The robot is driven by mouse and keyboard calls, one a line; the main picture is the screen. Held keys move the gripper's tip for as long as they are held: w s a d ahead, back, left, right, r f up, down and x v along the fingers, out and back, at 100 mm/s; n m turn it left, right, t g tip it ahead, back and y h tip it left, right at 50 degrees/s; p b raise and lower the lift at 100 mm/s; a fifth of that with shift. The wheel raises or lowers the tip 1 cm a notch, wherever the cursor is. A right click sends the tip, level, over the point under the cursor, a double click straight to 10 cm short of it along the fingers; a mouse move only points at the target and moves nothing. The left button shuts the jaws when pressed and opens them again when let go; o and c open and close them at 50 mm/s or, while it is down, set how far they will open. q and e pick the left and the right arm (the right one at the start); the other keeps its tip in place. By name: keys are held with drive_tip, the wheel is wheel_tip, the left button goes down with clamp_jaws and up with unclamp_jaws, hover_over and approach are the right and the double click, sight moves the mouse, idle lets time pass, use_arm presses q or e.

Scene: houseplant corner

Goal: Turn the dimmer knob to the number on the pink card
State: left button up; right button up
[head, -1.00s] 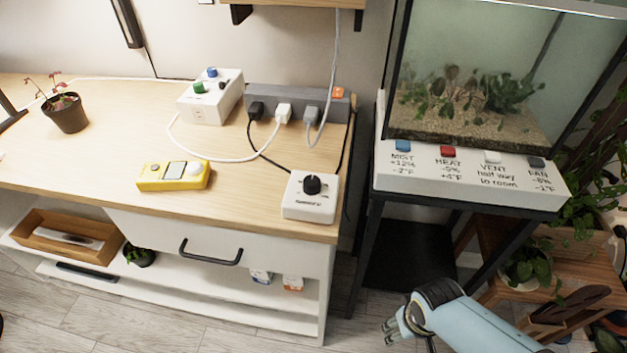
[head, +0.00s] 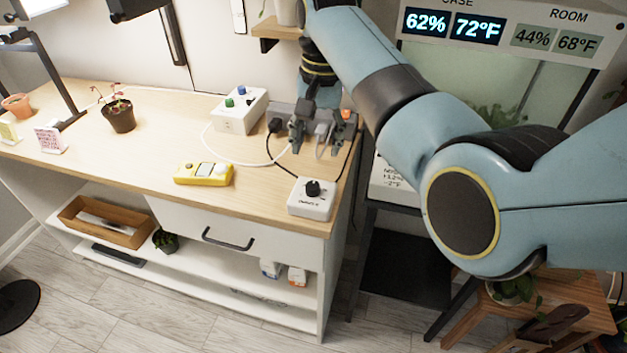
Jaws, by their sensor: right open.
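The dimmer is a white box (head: 310,203) near the front right corner of the wooden tabletop. Its black knob (head: 313,188) stands on top; its pointer and numbers are too small to read. A pink card (head: 50,140) stands at the far left of the table, its writing too small to read. My right gripper (head: 312,145) is open and empty, pointing down above the table, behind and above the knob and apart from it. It hides part of the power strip. My left gripper is not in view.
A grey power strip (head: 283,108) with plugs and cables lies behind the gripper. A white box with green and blue knobs (head: 239,112), a yellow meter (head: 204,174) and a potted plant (head: 119,117) stand left. A terrarium (head: 545,88) stands right, partly behind my arm.

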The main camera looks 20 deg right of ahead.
sight(313, 185)
drive_tip(key=f, duration=0.3)
drive_tip(key=f+b, duration=0.1)
drive_tip(key=f, duration=0.6)
drive_tip(key=shift+w+a+f, duration=0.2)
drive_tip(key=shift+a+f, duration=0.05)
drive_tip(key=shift+f, duration=0.1)
drive_tip(key=shift+c, duration=0.3)
clamp_jaws()
